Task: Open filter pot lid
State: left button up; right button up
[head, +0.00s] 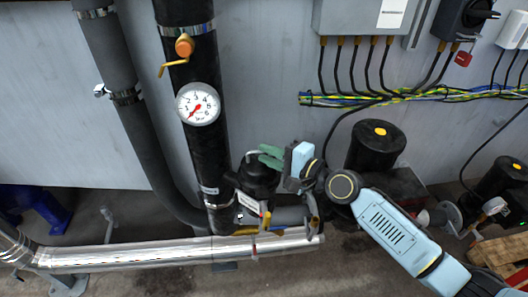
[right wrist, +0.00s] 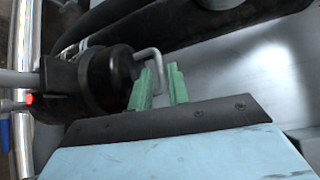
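The filter pot (head: 258,180) is a black cylinder beside the thick black vertical pipe in the head view. Its lid (right wrist: 108,78) is black and round in the right wrist view, with a bent grey handle (right wrist: 150,54). My right gripper (head: 269,156) has green fingers and is at the top of the pot, by the handle. In the right wrist view the fingers (right wrist: 162,84) stand apart, and the handle's end reaches into the gap between them. Whether they touch the handle is not clear. My left gripper is not in view.
A pressure gauge (head: 198,104) and an orange-yellow valve (head: 184,48) are on the vertical pipe. A silver pipe (head: 150,254) runs low in front. A black cylinder (head: 376,146) stands right of the pot. Cables (head: 400,95) run along the wall behind.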

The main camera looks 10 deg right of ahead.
jog(key=shift+x, duration=0.8)
jog(key=shift+c, duration=0.5)
grip_shut()
